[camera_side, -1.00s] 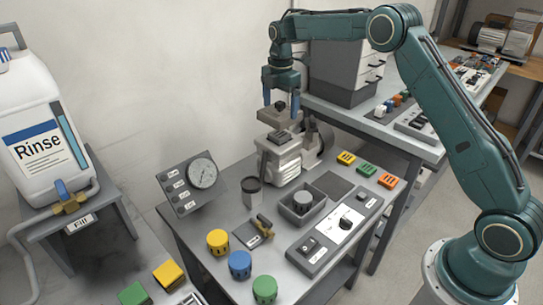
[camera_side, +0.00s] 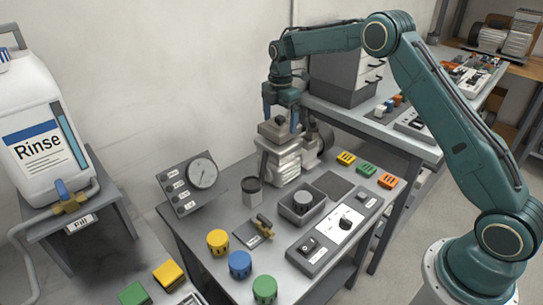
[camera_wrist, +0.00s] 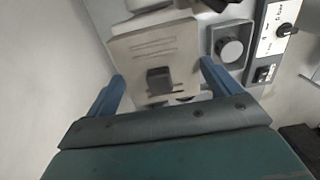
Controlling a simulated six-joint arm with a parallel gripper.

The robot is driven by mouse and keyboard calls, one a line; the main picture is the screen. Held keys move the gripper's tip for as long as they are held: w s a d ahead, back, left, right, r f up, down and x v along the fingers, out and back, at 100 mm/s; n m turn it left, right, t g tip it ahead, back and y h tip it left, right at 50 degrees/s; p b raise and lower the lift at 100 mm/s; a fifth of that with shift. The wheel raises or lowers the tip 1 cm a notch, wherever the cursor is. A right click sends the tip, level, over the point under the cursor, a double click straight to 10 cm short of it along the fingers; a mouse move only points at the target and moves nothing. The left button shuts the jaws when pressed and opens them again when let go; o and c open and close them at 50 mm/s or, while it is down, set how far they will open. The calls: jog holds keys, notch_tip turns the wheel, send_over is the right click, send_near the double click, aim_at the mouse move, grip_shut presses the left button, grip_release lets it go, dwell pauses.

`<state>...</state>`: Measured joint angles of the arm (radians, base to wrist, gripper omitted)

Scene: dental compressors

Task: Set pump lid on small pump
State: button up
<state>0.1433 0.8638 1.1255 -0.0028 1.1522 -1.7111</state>
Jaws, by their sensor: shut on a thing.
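The pump lid (camera_side: 277,132) is a light grey plate with a dark square knob on top. My gripper (camera_side: 280,124) points down, with its blue fingers at opposite edges of the lid, shut on it. The small pump (camera_side: 284,160), a light grey ribbed body, stands directly under the lid on the bench. The lid looks level and at the pump's top; I cannot tell whether it rests fully there. In the wrist view, the lid (camera_wrist: 140,48) with its knob lies between the fingertips (camera_wrist: 161,72) and hides most of the pump.
A dark cup (camera_side: 252,190) and a gauge panel (camera_side: 187,184) stand left of the pump. A grey tray with a round part (camera_side: 302,200) and a switch box (camera_side: 333,233) are in front. Yellow, blue and green knobs (camera_side: 240,263) line the bench's front. A grey wall is behind.

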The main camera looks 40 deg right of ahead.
aim_at(280, 117)
jog(key=shift+f, duration=0.6)
jog(key=o, duration=0.9)
jog(key=shift+r, duration=0.15)
notch_tip(280, 117, up, 13)
dwell(0.7)
